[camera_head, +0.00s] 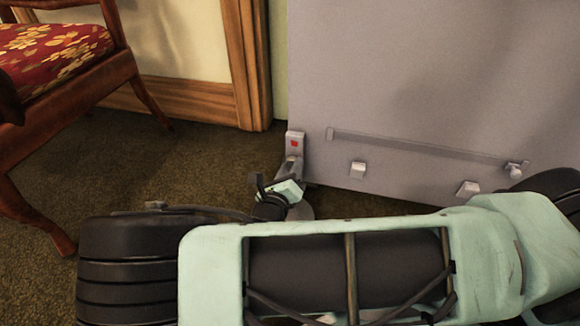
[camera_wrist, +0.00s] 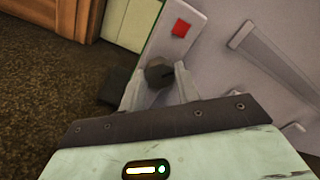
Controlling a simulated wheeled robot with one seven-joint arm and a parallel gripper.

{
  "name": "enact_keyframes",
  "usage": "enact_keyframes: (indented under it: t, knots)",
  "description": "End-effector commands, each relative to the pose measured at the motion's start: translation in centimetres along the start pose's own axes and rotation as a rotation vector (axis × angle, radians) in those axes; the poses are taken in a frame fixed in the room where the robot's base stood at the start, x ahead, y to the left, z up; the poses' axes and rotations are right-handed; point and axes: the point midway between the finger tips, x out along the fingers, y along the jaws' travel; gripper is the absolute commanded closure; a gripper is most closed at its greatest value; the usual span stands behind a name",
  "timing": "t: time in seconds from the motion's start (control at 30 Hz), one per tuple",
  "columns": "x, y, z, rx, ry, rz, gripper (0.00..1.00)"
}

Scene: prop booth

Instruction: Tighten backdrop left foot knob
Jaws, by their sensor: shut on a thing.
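The backdrop is a large grey panel (camera_head: 430,70) standing upright at the right of the head view. A grey bracket with a red square (camera_head: 296,144) is at its lower left corner, and it also shows in the wrist view (camera_wrist: 188,22). A dark faceted knob (camera_wrist: 158,72) is just below the red square in the wrist view. My gripper (camera_wrist: 160,82) is shut on this knob, with one pale finger on each side of it. In the head view my gripper (camera_head: 291,168) is small and low at the bracket, and the knob is hidden there.
A wooden chair with a red floral seat (camera_head: 50,50) stands at the left. A wooden door frame (camera_head: 245,60) is behind. A bar (camera_head: 410,147) and small grey blocks (camera_head: 357,169) project from the panel. Carpet (camera_head: 150,165) is clear between chair and bracket.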

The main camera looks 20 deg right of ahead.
Motion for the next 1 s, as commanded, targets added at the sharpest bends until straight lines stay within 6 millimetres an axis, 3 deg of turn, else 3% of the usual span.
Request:
enact_keyframes:
  t: [0.37, 1.0]
  knots:
    - [0.01, -0.66, 0.62, 0.209, 0.009, 0.008, 0.91]
    - [-0.02, -0.50, 0.45, 0.804, 0.030, 0.028, 0.91]
